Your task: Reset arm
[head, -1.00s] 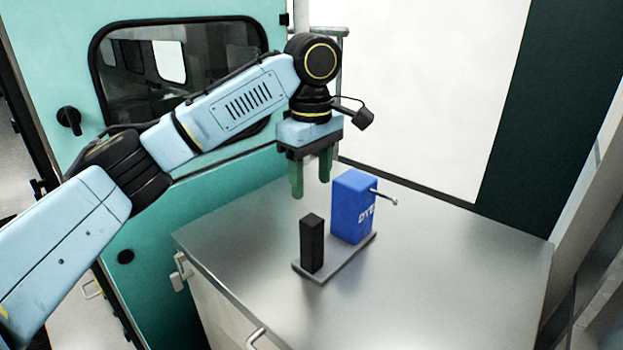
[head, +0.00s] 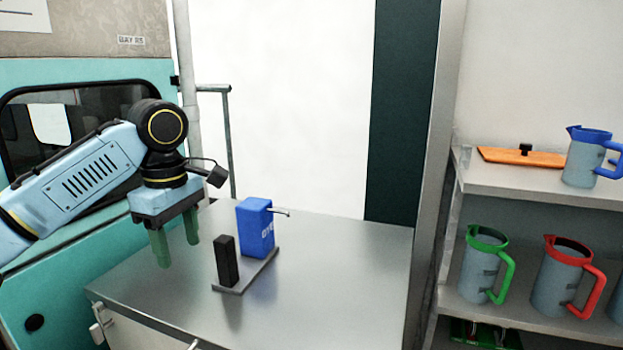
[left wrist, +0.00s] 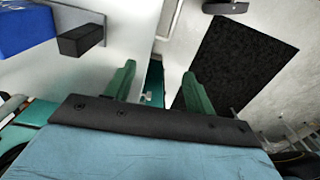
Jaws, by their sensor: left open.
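My left gripper (head: 175,247) hangs over the left part of the metal table, with its two green fingers pointing down, apart and empty. In the left wrist view the gripper (left wrist: 157,85) also shows both fingers spread with nothing between them. A blue box (head: 255,228) marked with white letters stands on a grey base plate (head: 247,272) to the right of the gripper, with a black block (head: 226,260) at the plate's front. The blue box (left wrist: 22,28) and black block (left wrist: 80,40) also show at the upper left of the wrist view. My right gripper is not in view.
The metal table (head: 340,290) is bare to the right of the plate.

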